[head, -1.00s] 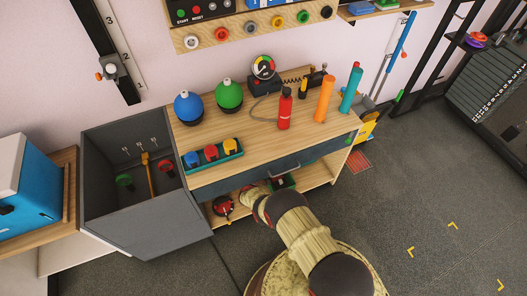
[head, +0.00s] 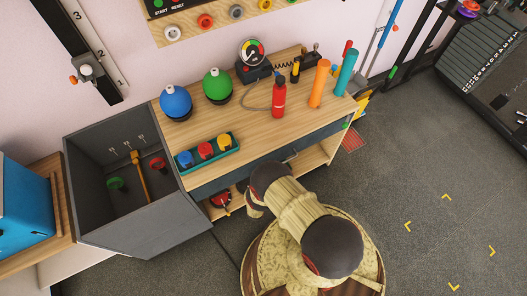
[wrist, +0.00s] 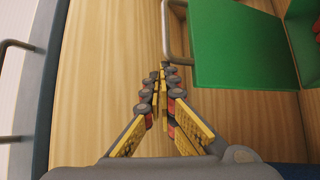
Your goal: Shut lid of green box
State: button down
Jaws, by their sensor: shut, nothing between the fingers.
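In the wrist view the green box (wrist: 300,30) is at the upper right, its inside partly showing with something red at the right edge. Its flat green lid (wrist: 238,48) stands open to the left of the box, with a grey bar handle (wrist: 166,30) on its left edge. My gripper (wrist: 162,70) is shut and empty, its fingertips close to the lower end of that handle. I cannot tell whether they touch. In the head view my arm hides the green box, and the gripper's fingertips do not show.
The wooden bench (head: 262,138) has a drawer, whose handle (wrist: 12,45) shows at the wrist view's left. A red round object (head: 221,199) sits on the lower shelf. A grey open bin (head: 155,215) stands left of the bench.

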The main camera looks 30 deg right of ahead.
jog(key=shift+s+f+b, duration=0.4)
jog(key=shift+s+f, duration=0.75)
jog(key=shift+f, duration=0.2)
